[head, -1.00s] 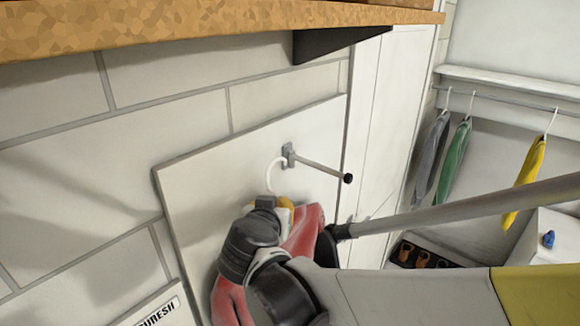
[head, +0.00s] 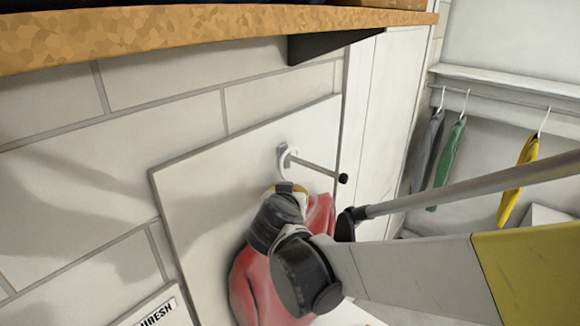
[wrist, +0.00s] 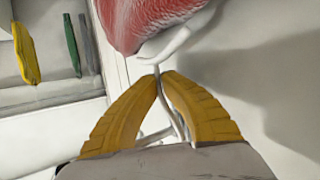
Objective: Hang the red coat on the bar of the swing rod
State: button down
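The red coat (head: 262,287) hangs below my gripper (head: 292,190), partly hidden by my wrist and arm. In the wrist view the coat (wrist: 140,22) is at the top, with its white hanger (wrist: 170,46) showing. My gripper's yellow fingers (wrist: 158,78) are closed together on the hanger's neck. The hanger's white hook (head: 283,165) rises above the fingers and overlaps the wall-bracket end of the swing rod (head: 318,168). The rod sticks out from a white panel and ends in a black knob. I cannot tell whether the hook is over the bar or in front of it.
A wooden shelf (head: 200,35) with a dark bracket (head: 325,45) runs above. A grey (head: 428,145), a green (head: 446,165) and a yellow garment (head: 517,180) hang on a rail at the right. A white door (head: 385,110) stands beside the panel.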

jog(key=shift+w+d, duration=0.65)
jog(key=shift+w, duration=0.2)
jog(key=shift+w+d+f, duration=0.1)
jog(key=shift+w+f, duration=0.05)
jog(key=shift+f+b, duration=0.9)
